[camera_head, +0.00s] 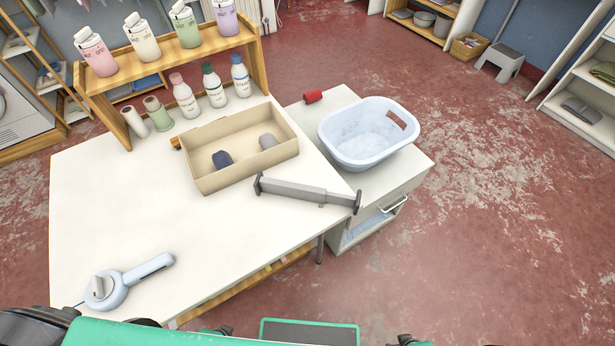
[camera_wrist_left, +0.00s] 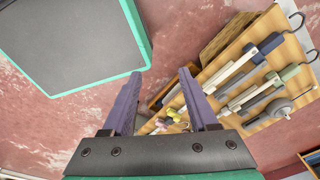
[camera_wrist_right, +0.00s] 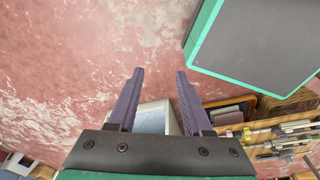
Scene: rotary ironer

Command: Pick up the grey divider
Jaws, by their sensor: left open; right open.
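The grey divider (camera_head: 305,193), a long bar with dark pads at both ends, lies on the white table near its right edge. It lies in front of the beige open box (camera_head: 215,178), and its right end is at the table's edge. My left gripper (camera_wrist_left: 159,76) is open and empty in the left wrist view. My right gripper (camera_wrist_right: 160,74) is open and empty in the right wrist view. Both are away from the divider, which shows in neither wrist view.
The beige box holds a dark blue item (camera_head: 222,160) and a grey item (camera_head: 268,141). A white basket (camera_head: 366,150) and a red roll (camera_head: 313,96) stand on the lower cabinet to the right. Bottles and rolls stand behind the box. A pale blue handled device (camera_head: 106,289) lies front left.

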